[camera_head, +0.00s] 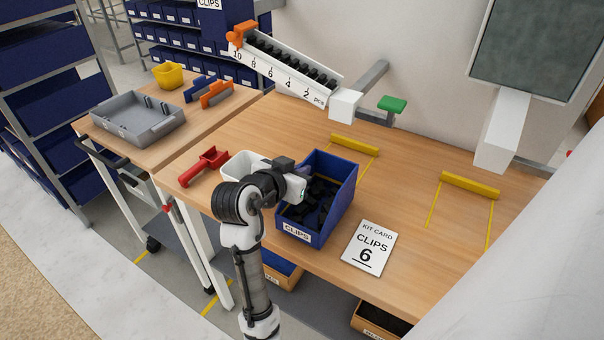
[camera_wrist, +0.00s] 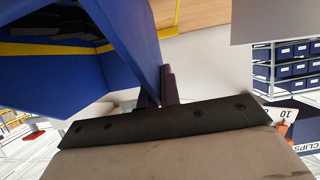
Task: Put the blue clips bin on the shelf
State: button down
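The blue clips bin (camera_head: 296,235), labelled CLIPS, is upright at the front of the wooden bench and holds black clips. I cannot tell whether its base touches the bench. My gripper (camera_head: 304,174) is at the bin's left wall. In the wrist view the fingers (camera_wrist: 158,92) are close together with the edge of the blue bin wall (camera_wrist: 132,45) between them. Racks with blue bins stand at the far left (camera_head: 42,84) and at the back (camera_head: 196,36); a CLIPS sign tops the back one.
A kit card (camera_head: 368,248) reading CLIPS 6 lies right of the bin. A white tub (camera_head: 238,166) and a red scoop (camera_head: 204,166) are to the left. A counting rail (camera_head: 290,72) overhangs the bench's back. A grey tray (camera_head: 138,120) sits on the side table.

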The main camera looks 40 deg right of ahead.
notch_tip(320, 180, up, 19)
jog(key=b, duration=0.1)
dwell(0.3)
